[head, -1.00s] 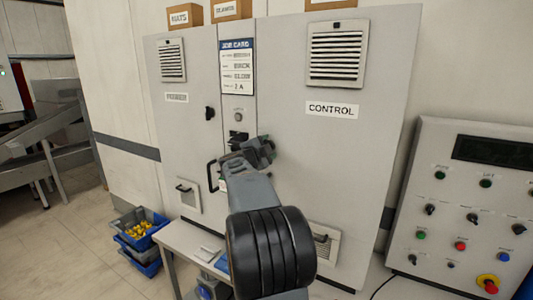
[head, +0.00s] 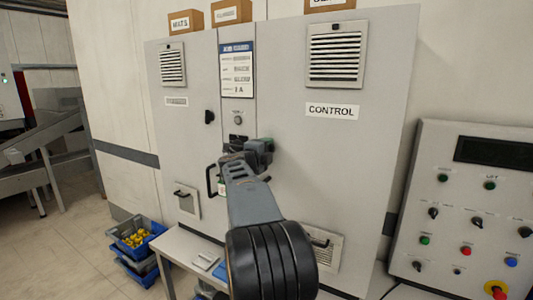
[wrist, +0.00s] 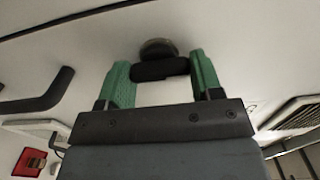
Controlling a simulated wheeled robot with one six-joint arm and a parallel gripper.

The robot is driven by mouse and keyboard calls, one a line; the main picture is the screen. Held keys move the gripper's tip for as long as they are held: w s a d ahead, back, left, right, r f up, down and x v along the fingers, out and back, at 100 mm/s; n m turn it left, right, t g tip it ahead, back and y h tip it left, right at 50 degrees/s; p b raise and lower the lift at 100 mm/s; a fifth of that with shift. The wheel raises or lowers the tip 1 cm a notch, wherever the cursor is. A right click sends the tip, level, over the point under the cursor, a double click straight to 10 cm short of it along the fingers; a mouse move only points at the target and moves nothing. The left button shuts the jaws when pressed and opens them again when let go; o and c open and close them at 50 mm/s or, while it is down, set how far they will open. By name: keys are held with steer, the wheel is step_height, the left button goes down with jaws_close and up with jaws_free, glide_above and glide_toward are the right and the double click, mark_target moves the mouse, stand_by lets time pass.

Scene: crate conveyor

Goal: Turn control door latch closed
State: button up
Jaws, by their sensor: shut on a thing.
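The control door (head: 330,170) is a flat grey cabinet door with a CONTROL label, and it looks shut against the frame. Its latch (wrist: 158,48) shows in the wrist view as a dark round base with a black bar. The bar lies across the picture between the green fingers of my gripper (wrist: 161,70), which is shut on it. In the head view my gripper (head: 262,150) is at the door's left edge and hides the latch.
A dark door handle (head: 211,180) stands out left of my gripper. The left door has its own black latch (head: 210,117). A control panel (head: 470,210) stands at the right. A low table (head: 185,245) and blue crates (head: 140,240) are at the lower left.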

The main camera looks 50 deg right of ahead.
stand_by(0.3)
steer(key=o, duration=0.9)
steer(key=b+v, duration=0.2)
steer(key=v, duration=1.1)
steer(key=shift+a, duration=0.4)
